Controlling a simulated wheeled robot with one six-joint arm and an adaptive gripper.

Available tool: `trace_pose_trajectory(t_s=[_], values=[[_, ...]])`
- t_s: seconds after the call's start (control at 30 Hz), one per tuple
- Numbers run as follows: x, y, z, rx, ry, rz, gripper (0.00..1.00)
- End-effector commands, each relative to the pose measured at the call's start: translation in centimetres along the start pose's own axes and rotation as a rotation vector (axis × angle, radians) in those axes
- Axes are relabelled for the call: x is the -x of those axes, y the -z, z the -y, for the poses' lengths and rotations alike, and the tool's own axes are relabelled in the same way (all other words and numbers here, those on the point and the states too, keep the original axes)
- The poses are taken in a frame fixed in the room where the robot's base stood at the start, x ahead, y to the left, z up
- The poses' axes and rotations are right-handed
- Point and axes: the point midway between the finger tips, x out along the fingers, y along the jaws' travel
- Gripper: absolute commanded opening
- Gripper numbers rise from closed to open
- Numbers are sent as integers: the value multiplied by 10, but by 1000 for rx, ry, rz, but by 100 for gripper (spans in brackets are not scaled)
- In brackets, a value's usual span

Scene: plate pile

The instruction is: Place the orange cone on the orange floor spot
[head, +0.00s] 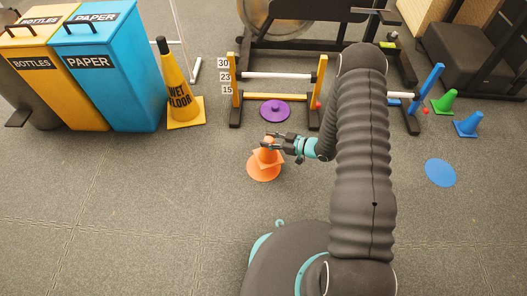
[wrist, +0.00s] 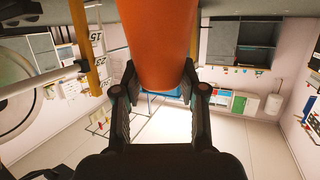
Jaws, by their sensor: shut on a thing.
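The orange cone (head: 266,156) is upright in the head view, its base overlapping the orange floor spot (head: 264,175). I cannot tell whether the base touches the floor or hangs a little above it. My gripper (head: 270,143) is shut on the upper part of the cone, reaching in from the right. In the wrist view the cone (wrist: 158,40) fills the upper middle, between the two fingers of my gripper (wrist: 160,92). The spot is partly hidden by the cone.
A yellow wet-floor cone (head: 178,90) and blue paper bin (head: 115,75) stand left. A hurdle (head: 276,76) and purple disc (head: 275,110) are behind. The left foreground floor is clear.

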Motion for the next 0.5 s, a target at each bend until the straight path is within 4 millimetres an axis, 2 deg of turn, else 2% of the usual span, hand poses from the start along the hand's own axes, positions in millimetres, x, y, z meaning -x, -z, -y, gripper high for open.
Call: trace_pose_trajectory(t_s=[0.1,0.2,0.37,0.5], values=[[-12,-7,14,-2,2,0,0],[-16,-9,19,0,0,0,0],[-20,-17,20,0,-2,0,0],[-25,-35,20,-1,-1,0,0]])
